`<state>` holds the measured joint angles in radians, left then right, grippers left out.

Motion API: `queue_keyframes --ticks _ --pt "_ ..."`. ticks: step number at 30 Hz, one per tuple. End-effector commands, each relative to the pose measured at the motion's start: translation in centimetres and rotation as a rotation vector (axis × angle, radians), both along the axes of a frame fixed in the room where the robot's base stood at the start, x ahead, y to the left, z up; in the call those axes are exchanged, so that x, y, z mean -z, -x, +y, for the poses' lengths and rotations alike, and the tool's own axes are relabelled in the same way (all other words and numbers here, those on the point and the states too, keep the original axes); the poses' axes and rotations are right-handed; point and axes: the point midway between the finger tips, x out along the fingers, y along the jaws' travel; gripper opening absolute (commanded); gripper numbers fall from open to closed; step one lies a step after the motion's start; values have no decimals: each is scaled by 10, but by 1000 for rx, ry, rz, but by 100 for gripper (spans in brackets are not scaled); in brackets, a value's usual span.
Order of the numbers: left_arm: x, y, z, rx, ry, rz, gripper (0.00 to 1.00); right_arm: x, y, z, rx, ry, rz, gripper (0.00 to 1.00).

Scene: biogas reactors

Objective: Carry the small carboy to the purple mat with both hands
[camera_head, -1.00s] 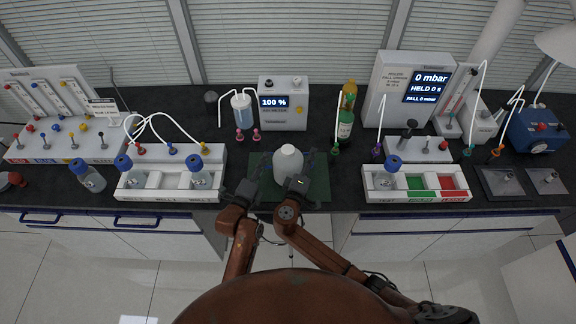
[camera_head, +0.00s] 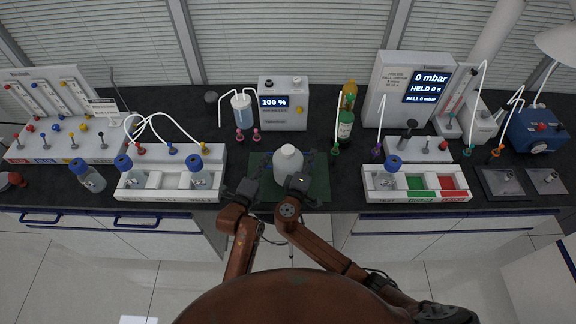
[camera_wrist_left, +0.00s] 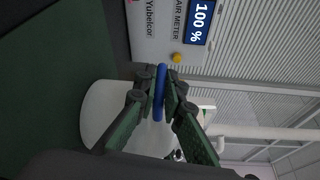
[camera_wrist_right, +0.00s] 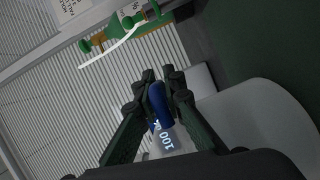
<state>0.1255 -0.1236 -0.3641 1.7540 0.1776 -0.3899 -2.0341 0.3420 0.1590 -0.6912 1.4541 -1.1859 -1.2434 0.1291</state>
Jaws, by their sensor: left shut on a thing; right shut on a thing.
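The small carboy (camera_head: 287,164) is white with a pale cap and stands upright in the head view, over a dark green mat (camera_head: 319,184). I cannot tell whether its base touches the mat. My left gripper (camera_head: 247,188) is at its left side, shut on a blue handle (camera_wrist_left: 161,95) in the left wrist view. My right gripper (camera_head: 299,183) is at its right front, shut on another blue handle (camera_wrist_right: 158,103) in the right wrist view. The carboy's white body also shows in both wrist views. I see no clearly purple mat.
A white rack with bottles (camera_head: 170,181) stands to the left, and a tray with green and red sections (camera_head: 416,195) to the right. The air meter (camera_head: 284,104) and a green bottle (camera_head: 345,125) stand behind. The counter's front edge is close to my arms.

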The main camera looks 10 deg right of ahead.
Motion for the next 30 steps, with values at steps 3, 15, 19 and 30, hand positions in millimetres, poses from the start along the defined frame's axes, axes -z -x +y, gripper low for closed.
queue_keyframes --ticks 3,15,19,30 --pt "1 0 0 0 -1 0 0 0 0 0 0 -1 0 0" --pt "1 0 0 0 -3 1 0 0 0 0 -1 -1 0 0" --pt "1 0 0 0 -4 0 0 0 0 0 -1 -1 0 0" --pt "-6 0 0 -1 -3 -5 0 -7 0 1 -1 -1 -4 0"
